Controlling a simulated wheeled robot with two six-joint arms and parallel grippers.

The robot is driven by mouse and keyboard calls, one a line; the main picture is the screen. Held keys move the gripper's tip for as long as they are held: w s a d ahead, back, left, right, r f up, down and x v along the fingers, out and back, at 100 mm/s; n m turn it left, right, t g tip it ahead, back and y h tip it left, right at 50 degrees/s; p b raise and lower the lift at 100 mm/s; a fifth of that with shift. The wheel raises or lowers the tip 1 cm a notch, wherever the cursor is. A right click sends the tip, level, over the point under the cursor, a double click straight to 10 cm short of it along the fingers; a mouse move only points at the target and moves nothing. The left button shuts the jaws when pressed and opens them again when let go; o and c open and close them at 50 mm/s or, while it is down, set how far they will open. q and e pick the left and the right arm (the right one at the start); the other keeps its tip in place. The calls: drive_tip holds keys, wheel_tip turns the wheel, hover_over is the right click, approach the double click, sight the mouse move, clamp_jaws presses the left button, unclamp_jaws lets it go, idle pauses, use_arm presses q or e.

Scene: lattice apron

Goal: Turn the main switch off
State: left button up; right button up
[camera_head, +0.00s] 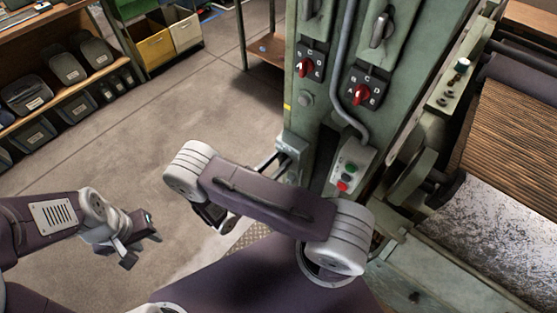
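Two red rotary switches on black plates with white letters sit on the green machine cabinet. The left red switch (305,66) is higher, and the right red switch (361,95) is lower. I cannot read which one is the main switch, nor their exact settings. My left gripper (143,250) is open and empty over the floor at the lower left, well away from the switches. My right arm crosses in front of the cabinet's lower part. A part of its wrist (215,215) shows below its upper joint; its fingers are not clear. Neither gripper touches a switch.
A small control box (348,166) with green and red buttons sits below the switches, with a grey conduit (343,80) beside it. Rollers and a brown ribbed sheet (510,135) are at the right. Shelves with bins (70,105) stand at the left. Open floor (150,140) lies between.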

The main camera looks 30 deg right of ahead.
clamp_jaws()
drive_tip(key=shift+n, duration=0.4)
drive_tip(key=n, duration=0.3)
drive_tip(key=shift+w+a, duration=0.2)
drive_tip(key=shift+w, duration=0.15)
drive_tip(key=n, duration=0.3)
drive_tip(key=shift+w+a+f+n, duration=0.15)
drive_tip(key=shift+w+f+n, duration=0.15)
drive_tip(key=shift+w, duration=0.1)
drive_tip(key=shift+w+a+f+n+b, duration=0.15)
drive_tip(key=shift+f+n, duration=0.2)
drive_tip(key=shift+n, duration=1.4)
drive_tip(key=shift+w+f+n+b, duration=0.15)
drive_tip(key=shift+f+n, duration=0.15)
drive_tip(key=shift+n, duration=1.5)
drive_tip(key=shift+w+a+f+n, duration=0.15)
drive_tip(key=shift+f+n, duration=0.2)
drive_tip(key=shift+n, duration=1.4)
drive_tip(key=shift+d, duration=0.1)
